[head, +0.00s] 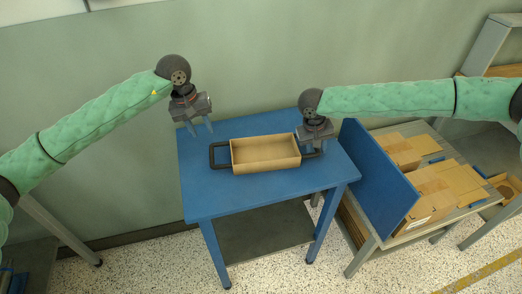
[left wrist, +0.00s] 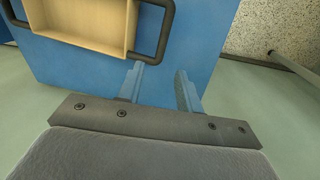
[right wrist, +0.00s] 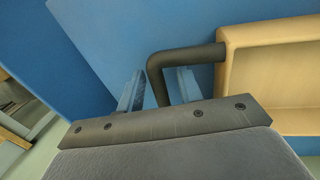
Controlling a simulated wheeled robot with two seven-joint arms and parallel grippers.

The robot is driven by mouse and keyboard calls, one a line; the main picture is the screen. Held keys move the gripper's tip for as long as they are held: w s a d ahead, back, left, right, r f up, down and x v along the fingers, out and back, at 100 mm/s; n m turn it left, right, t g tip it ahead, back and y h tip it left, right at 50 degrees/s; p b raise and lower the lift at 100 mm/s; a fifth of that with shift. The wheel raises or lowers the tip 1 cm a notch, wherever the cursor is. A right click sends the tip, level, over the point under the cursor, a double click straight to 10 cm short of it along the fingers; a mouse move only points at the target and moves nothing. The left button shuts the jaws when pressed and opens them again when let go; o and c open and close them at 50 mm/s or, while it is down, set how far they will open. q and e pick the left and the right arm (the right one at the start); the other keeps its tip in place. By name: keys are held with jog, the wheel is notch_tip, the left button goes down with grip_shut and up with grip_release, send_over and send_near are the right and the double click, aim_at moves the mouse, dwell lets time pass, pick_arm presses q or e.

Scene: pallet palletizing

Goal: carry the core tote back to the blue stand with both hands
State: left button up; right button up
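The core tote (head: 266,163) is a shallow, empty tan box with a dark loop handle at each end. It sits on the top of the blue stand (head: 215,200). Its left handle (head: 217,155) is free; it also shows in the left wrist view (left wrist: 165,30). My left gripper (head: 203,128) is open and empty, above and behind that handle, apart from it. My right gripper (head: 314,146) is at the right handle. In the right wrist view the handle bar (right wrist: 158,82) lies between its two open fingers (right wrist: 157,90). Whether they touch the bar is unclear.
A grey table (head: 425,230) with several cardboard boxes (head: 435,195) stands to the right, behind an upright blue panel (head: 375,180). A green-grey wall is behind the stand. The stand's top is clear in front of the tote.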

jog(key=shift+r, duration=0.35)
pick_arm(q)
jog(key=shift+a+r, duration=0.1)
jog(key=shift+r, duration=0.45)
pick_arm(e)
notch_tip(320, 180, up, 11)
jog(key=a, duration=0.2)
jog(key=shift+a, duration=0.15)
pick_arm(q)
jog(key=shift+s+f, duration=0.1)
pick_arm(e)
jog(key=shift+s, duration=0.2)
